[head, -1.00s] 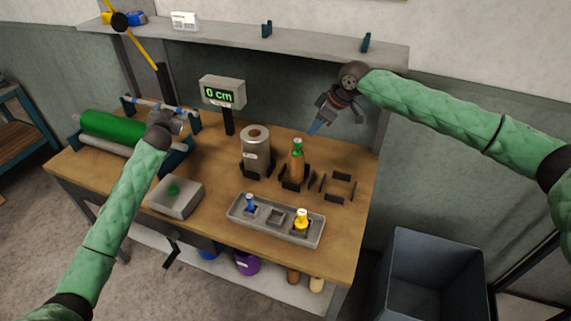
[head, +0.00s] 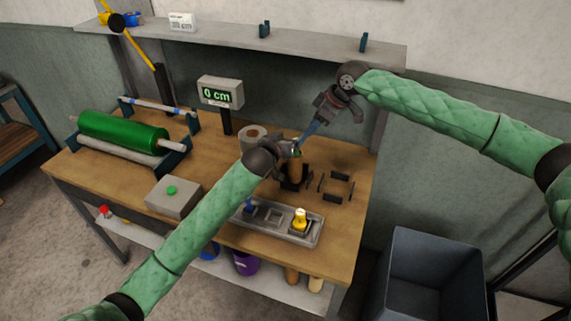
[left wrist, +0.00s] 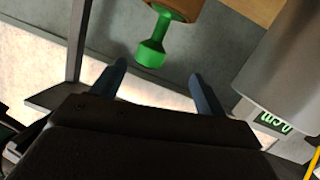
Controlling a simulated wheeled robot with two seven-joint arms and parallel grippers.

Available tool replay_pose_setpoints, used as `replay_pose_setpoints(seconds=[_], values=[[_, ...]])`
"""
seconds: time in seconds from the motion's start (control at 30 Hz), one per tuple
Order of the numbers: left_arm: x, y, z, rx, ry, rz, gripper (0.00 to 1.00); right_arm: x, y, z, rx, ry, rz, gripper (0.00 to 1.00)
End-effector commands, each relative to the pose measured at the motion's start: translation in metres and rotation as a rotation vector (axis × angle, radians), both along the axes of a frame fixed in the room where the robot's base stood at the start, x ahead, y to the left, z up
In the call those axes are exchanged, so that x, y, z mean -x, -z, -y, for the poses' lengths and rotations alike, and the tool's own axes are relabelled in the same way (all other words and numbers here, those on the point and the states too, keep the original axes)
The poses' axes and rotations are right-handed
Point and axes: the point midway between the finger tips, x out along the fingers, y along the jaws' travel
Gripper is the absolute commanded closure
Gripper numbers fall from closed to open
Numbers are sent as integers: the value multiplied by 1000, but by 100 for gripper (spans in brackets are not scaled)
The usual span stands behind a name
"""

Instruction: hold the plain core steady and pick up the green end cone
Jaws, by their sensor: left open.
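The plain brown core (head: 296,173) stands upright in a dark holder on the bench. The green end cone sits on the core's top; my left gripper mostly hides it in the head view. In the left wrist view the green end cone (left wrist: 151,54) juts from the end of the core (left wrist: 182,7), just beyond the tips. My left gripper (left wrist: 157,88) is open, with its fingers apart on either side of the cone and not clearly touching it. My right gripper (head: 304,139) points down-left close to the core's top; its finger gap does not show clearly.
A foil roll (head: 252,133) stands just left of the core, partly behind my left arm. A grey tray (head: 273,232) in front holds a blue cone (head: 249,206) and a yellow cone (head: 300,217). An empty bracket (head: 336,186) is on the right. A display (head: 220,92) reads 0 cm.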

Motion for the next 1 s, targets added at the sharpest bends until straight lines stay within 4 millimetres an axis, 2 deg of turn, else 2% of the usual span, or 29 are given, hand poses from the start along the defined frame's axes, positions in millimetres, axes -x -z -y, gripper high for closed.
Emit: replay_pose_setpoints(seconds=[0.07,0.2,0.33,0.5,0.67,1.0], values=[[14,20,10,-44,55,-28,26,0,0,0,0,0,0,64],[29,46,5,-134,125,-52,26,0,0,0,0,0,0,64],[38,64,-3,-199,171,-63,26,0,0,0,0,0,0,64],[43,75,-9,-241,200,-70,26,0,0,0,0,0,0,64],[36,80,-3,-246,206,-70,26,0,0,0,0,0,0,64],[1,97,21,-245,204,-71,26,0,0,0,0,0,0,64]])
